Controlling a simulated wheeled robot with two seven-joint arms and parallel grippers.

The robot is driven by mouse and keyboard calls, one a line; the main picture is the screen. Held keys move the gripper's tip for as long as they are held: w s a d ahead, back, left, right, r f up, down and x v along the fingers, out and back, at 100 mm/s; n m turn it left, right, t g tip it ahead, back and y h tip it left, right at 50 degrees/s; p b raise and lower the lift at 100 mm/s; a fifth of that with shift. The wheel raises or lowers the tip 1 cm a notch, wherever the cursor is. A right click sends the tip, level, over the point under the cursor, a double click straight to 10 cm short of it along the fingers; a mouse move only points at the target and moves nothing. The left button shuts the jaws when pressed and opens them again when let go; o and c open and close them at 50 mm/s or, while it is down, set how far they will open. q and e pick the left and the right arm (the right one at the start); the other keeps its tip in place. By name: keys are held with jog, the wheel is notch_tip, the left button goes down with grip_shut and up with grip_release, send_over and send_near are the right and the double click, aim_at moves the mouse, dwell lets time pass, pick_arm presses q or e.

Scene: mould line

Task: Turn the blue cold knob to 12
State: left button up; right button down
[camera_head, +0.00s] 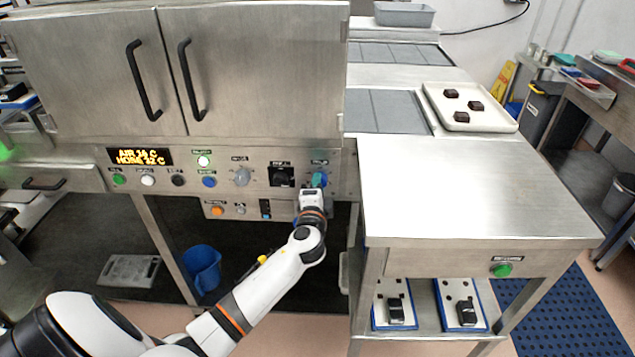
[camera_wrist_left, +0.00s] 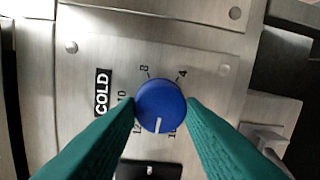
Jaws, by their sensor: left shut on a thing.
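The blue cold knob (camera_wrist_left: 160,105) sits on a steel panel beside a black COLD label (camera_wrist_left: 102,92) in the left wrist view. Its white pointer line (camera_wrist_left: 157,126) points toward the bottom of that view, between the partly covered 12 mark (camera_wrist_left: 137,129) and another partly hidden mark (camera_wrist_left: 172,134). The marks 10, 8 and 4 also show around it. My left gripper (camera_wrist_left: 161,106) has its teal fingers shut on either side of the knob. In the head view the left gripper (camera_head: 318,181) reaches the panel's right end and mostly hides the knob. My right gripper does not show.
Left along the panel are a grey knob (camera_head: 242,176), a black switch (camera_head: 281,176), several coloured buttons and a lit display (camera_head: 140,156). Cabinet doors (camera_head: 180,75) are above. A steel table (camera_head: 480,190) stands close on the right. A blue bucket (camera_head: 203,268) is below.

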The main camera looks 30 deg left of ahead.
pick_arm(q)
jog(key=shift+m+g+p, duration=0.3)
jog(key=shift+m+p, duration=1.05)
jog(key=shift+m, duration=0.95)
jog(key=o, duration=1)
jog(key=f+b+v, duration=0.1)
jog(key=v, duration=1.1)
jog(key=shift+r, duration=0.5)
jog(key=shift+d, duration=0.15)
